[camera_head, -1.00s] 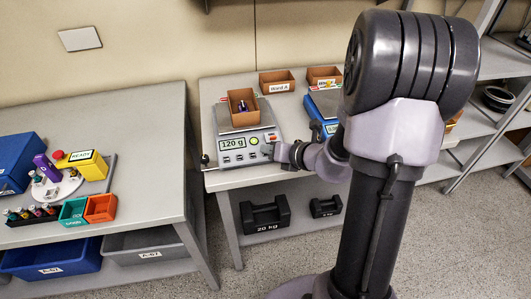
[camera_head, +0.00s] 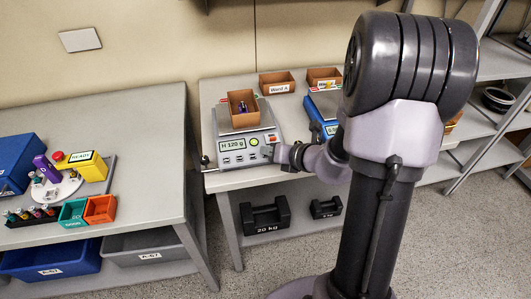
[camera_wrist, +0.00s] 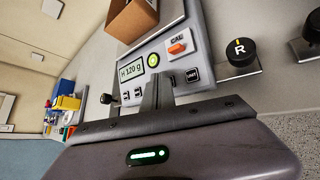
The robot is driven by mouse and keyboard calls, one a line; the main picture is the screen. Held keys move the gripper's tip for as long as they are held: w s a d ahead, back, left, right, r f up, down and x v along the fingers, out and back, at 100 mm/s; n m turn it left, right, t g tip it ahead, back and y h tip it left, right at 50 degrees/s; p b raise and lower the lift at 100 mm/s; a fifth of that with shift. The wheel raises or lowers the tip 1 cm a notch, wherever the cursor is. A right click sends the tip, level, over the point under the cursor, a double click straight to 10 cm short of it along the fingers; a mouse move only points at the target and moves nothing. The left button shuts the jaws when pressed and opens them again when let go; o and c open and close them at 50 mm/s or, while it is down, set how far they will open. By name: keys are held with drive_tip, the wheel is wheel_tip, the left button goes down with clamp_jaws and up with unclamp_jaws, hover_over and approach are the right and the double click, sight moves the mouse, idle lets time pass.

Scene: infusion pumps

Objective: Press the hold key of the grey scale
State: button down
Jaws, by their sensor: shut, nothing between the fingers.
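The grey scale (camera_head: 243,143) stands on the bench in the middle of the head view. Its display (camera_head: 233,142) reads "H 120 g"; the wrist view also shows this display (camera_wrist: 131,70). An open brown box (camera_head: 243,107) sits on its pan. My gripper (camera_head: 267,152) is shut and empty, at the right part of the scale's front panel. In the wrist view the fingertips (camera_wrist: 158,80) are close together over the key row, left of the UNIT key (camera_wrist: 192,75). They hide the key behind them, and I cannot see whether they touch it.
An orange CAL key (camera_wrist: 178,48) is above the UNIT key. A black knob marked R (camera_wrist: 240,51) stands right of the scale. A blue scale (camera_head: 326,108) is partly behind my arm. Brown boxes (camera_head: 277,83) stand at the back of the bench.

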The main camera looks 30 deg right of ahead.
drive_tip(key=shift+s+r+p, duration=0.1)
drive_tip(key=shift+r+p, duration=0.2)
drive_tip(key=shift+r, duration=0.2)
drive_tip(key=shift+r, duration=0.1)
drive_tip(key=r+p, duration=0.1)
drive_tip(key=s+r+p, duration=0.1)
drive_tip(key=r, duration=0.1)
drive_tip(key=r+p, duration=0.1)
drive_tip(key=p, duration=0.1)
drive_tip(key=shift+s+a+r, duration=0.2)
drive_tip(key=shift+a+r, duration=0.05)
drive_tip(key=shift+r, duration=0.1)
idle(0.3)
